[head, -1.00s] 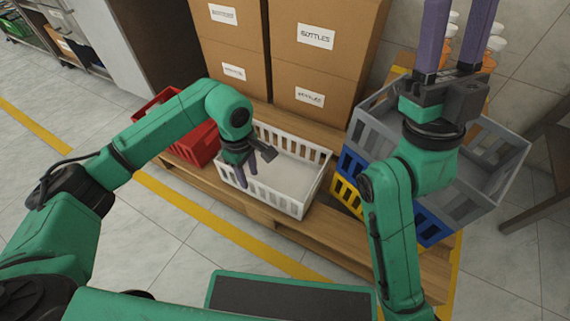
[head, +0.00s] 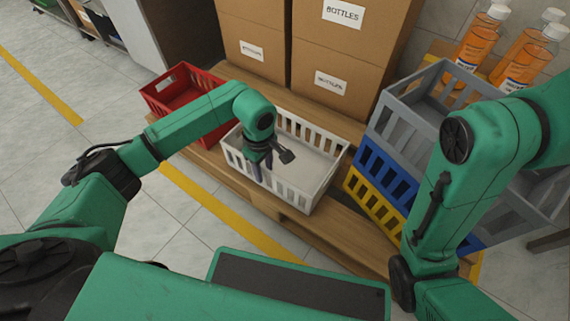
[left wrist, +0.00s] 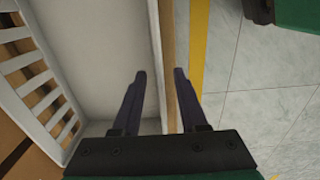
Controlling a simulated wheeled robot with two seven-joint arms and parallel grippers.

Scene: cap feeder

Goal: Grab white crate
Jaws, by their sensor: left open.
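The white crate (head: 291,194) sits on the wooden pallet and appears empty in the head view. My left gripper (head: 261,171) is at its near long wall, pointing down, open and holding nothing. In the left wrist view the crate (left wrist: 98,45) fills the left side. The left gripper's two purple fingers (left wrist: 160,73) stand apart there, with the crate's wall edge running between them in the picture. I cannot tell how far down the fingertips reach along the wall. My right arm shows at the right of the head view, but its gripper is out of the picture.
A red crate (head: 159,100) is left of the white one. Grey (head: 398,112), blue (head: 374,163) and yellow (head: 372,202) crates are stacked at right, with orange bottles (head: 477,45) behind. Cardboard boxes (head: 333,88) stand behind on the pallet (head: 232,183).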

